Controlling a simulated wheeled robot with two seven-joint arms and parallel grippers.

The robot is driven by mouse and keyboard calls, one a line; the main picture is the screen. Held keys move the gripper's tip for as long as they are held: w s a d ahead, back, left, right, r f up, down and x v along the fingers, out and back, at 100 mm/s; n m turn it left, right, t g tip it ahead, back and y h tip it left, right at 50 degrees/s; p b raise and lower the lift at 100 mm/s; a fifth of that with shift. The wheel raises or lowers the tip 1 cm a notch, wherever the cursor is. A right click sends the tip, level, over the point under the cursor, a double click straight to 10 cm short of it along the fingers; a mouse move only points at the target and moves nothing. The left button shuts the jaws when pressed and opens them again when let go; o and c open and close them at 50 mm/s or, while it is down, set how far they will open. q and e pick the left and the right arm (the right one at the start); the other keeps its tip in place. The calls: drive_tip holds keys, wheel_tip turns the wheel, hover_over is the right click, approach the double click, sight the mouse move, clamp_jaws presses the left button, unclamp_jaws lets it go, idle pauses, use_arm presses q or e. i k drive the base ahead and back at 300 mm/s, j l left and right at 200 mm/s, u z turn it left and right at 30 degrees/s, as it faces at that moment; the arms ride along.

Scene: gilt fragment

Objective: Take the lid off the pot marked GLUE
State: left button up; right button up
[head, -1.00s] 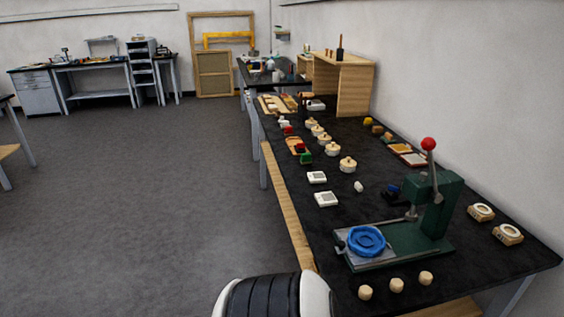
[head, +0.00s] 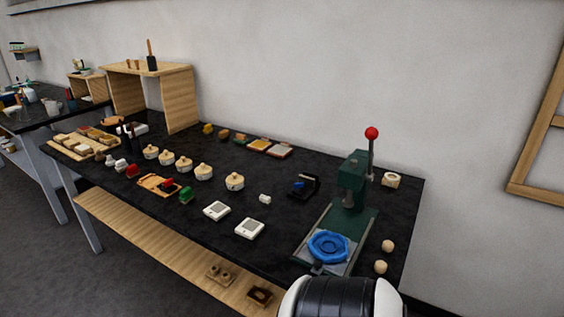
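Several small cream lidded pots stand in a row on the black-topped bench in the head view. The nearest pot (head: 235,182) is set a little apart at the right end. The others run off to the left: one pot (head: 204,173), another pot (head: 184,166), and smaller-looking ones beyond. Each seems to have its lid on, with a small knob on top. Their markings are too small to read, so I cannot tell which one says GLUE. Neither of my grippers shows; only a black and white part of my own body is at the bottom edge.
A green press (head: 352,185) with a red-knobbed lever and blue round piece (head: 328,246) stands right of the pots. Two white devices (head: 217,210) (head: 249,228) lie in front. A wooden shelf unit (head: 184,95) stands behind left.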

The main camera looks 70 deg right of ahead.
sight(234, 179)
drive_tip(key=i+z, duration=0.25)
drive_tip(key=z, duration=0.15)
drive_tip(key=i+z, duration=0.2)
drive_tip(key=z, duration=0.2)
drive_tip(key=i+z, duration=0.25)
drive_tip(key=z, duration=0.2)
drive_tip(key=i+j+z, duration=0.2)
drive_tip(key=z, duration=0.2)
drive_tip(key=i+j+z, duration=0.15)
drive_tip(key=z, duration=0.25)
drive_tip(key=j, duration=0.1)
